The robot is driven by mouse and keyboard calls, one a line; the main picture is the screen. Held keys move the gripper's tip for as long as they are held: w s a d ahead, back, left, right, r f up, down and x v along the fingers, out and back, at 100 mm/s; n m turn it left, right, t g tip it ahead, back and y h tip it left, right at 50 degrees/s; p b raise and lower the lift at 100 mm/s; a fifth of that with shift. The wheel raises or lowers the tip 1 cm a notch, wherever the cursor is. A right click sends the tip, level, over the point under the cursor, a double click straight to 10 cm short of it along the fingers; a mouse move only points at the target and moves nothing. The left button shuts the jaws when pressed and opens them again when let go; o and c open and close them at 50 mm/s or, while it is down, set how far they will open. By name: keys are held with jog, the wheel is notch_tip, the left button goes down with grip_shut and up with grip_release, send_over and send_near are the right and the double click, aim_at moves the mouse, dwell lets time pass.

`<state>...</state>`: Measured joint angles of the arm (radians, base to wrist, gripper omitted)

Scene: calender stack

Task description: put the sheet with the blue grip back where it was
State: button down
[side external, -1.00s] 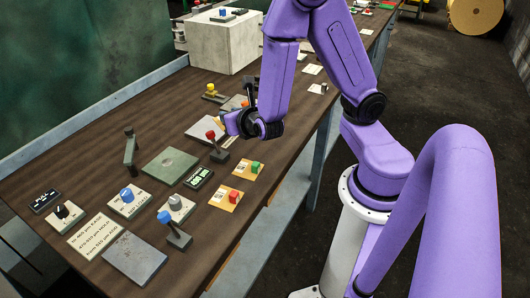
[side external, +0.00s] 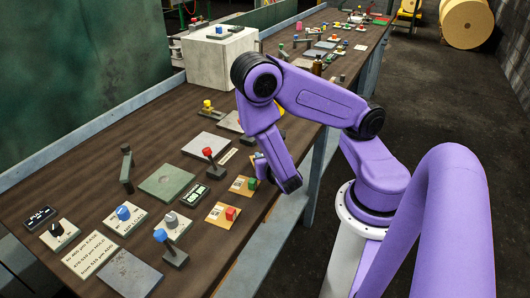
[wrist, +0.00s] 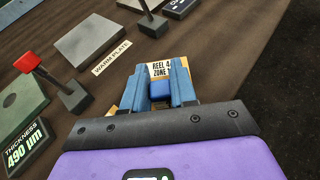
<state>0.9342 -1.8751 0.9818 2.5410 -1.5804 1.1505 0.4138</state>
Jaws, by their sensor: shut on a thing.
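In the wrist view the sheet with the blue grip shows as a pale label reading "REEL 4 ZONE" (wrist: 160,66), with some orange at its lower left. Its blue grip (wrist: 160,91) is between the two blue fingers of my gripper (wrist: 168,84), which are shut on it. Much of the sheet is hidden by the fingers. In the side view my gripper (side external: 260,157) is low over the right edge of the table, mostly behind my wrist. I cannot tell whether the sheet touches the table.
Orange sheets with a green grip (side external: 252,183) and a red grip (side external: 231,213) lie nearby. Bare table (wrist: 225,65) shows on the right.

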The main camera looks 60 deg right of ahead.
jog(key=shift+f, duration=0.6)
jog(key=shift+f, duration=0.6)
jog(key=c, duration=0.9)
grip_release()
jog(key=shift+a+r, duration=0.1)
jog(key=shift+r, duration=0.6)
jog(key=s+a+r+m+g+y, duration=0.9)
jog(key=s+a+r+m+y, duration=0.1)
jog(key=s+a+r+m, duration=0.4)
jog(key=shift+s+a+r, duration=0.15)
jog(key=shift+s+r, duration=0.45)
jog(key=shift+r, duration=0.25)
